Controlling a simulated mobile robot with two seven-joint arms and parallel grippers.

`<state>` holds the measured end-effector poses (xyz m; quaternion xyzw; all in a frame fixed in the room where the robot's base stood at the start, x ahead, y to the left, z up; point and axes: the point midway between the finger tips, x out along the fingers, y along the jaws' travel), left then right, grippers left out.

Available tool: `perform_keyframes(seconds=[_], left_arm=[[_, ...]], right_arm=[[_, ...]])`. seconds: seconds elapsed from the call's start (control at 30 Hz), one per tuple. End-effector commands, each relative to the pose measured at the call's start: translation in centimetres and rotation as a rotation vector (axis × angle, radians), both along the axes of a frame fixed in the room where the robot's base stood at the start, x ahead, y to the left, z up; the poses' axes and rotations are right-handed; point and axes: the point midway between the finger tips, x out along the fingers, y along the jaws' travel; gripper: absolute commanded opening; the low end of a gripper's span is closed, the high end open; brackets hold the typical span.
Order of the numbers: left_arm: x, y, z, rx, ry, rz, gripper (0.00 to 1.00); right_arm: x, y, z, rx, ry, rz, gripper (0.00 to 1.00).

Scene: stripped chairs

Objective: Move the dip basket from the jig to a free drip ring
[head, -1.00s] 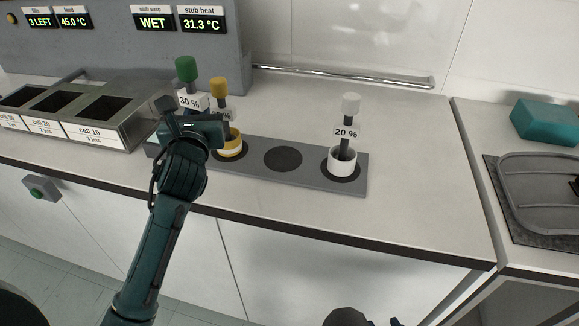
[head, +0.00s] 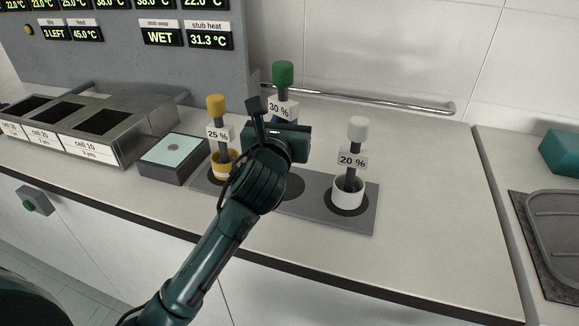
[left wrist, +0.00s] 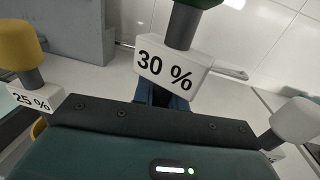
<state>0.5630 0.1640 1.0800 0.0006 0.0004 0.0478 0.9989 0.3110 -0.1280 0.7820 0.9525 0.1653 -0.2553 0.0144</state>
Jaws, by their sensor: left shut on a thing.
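My left gripper (head: 283,138) is shut on the dip basket with the green knob (head: 284,75) and the 30 % tag. The tag also shows large in the left wrist view (left wrist: 172,72). My gripper and arm hide the basket's lower part in the head view. It is over the grey drip strip, in line with the dark middle drip ring (head: 294,187); I cannot tell whether it touches. The jig, a grey block with a pale top (head: 172,150), stands empty left of the strip. My right gripper is out of view.
The yellow 25 % basket (head: 217,133) stands on the strip's left ring, close beside my gripper. The white 20 % basket (head: 349,192) stands on the right ring. A metal rail (head: 400,105) runs behind. Counter right of the strip is clear.

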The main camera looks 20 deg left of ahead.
Motion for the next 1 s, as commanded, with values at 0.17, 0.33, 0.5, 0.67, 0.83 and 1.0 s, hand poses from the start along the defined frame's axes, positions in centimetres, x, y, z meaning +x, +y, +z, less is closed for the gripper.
perform_keyframes(seconds=[0.17,0.33,0.5,0.67,0.83,1.0], left_arm=[[0.0,0.0,-3.2,-0.002,0.001,0.001,0.0],[0.0,0.0,-4.8,-0.003,0.0,0.001,0.0],[0.0,0.0,-7.1,-0.002,-0.001,0.001,0.0],[0.0,0.1,-7.4,-0.001,-0.004,0.0,0.0],[0.0,0.1,-7.4,-0.001,-0.003,0.0,0.0],[0.0,0.0,-7.8,0.0,0.0,0.001,0.18]], right_arm=[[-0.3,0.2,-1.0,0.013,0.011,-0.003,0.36],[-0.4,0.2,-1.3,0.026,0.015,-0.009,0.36],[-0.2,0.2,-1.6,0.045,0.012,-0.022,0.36],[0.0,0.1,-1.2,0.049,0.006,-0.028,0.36],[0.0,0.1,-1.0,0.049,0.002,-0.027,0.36],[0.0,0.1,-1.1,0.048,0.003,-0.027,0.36]])
